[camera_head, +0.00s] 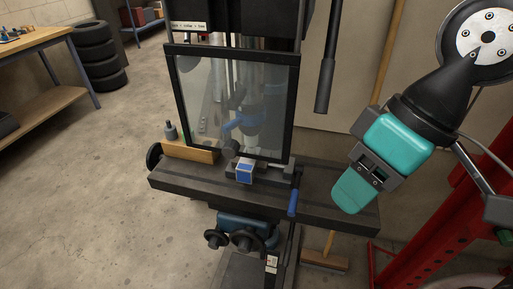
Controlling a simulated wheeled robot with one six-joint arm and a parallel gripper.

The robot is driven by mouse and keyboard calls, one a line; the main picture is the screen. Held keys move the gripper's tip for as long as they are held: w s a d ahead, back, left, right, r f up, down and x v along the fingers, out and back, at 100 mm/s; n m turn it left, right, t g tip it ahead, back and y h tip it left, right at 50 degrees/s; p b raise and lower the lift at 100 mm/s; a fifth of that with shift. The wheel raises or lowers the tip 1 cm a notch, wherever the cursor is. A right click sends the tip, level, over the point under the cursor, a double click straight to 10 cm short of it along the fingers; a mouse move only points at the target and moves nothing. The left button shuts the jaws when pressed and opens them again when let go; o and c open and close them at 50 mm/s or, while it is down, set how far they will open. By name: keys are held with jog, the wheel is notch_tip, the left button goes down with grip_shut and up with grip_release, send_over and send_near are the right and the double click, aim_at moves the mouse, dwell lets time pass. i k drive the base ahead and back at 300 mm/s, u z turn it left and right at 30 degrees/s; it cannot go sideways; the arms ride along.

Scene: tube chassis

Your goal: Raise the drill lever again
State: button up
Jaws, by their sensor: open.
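A dark lever with a thick black grip (325,84) hangs nearly upright at the right of the drill machine, its upper end cut off by the picture's top edge. I take it to be the drill lever. My gripper (355,192), with teal parts, is to the right of and below this grip, apart from it and over the right end of the machine table. It is open and I see nothing held in it. The drill machine's guard (238,105) is a clear pane in a black frame, with the spindle parts behind it.
A blue handle (292,203) stands at the table's front edge. A red frame (435,215) is at the right. Stacked tires (97,55) and a workbench (35,40) are at the left. The left floor is clear.

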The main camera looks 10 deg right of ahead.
aim_at(323, 92)
jog(key=k, duration=0.5)
jog(key=z, duration=1.5)
jog(key=k, duration=0.6)
jog(key=u, duration=0.85)
jog(key=i, duration=0.5)
jog(key=u, duration=0.05)
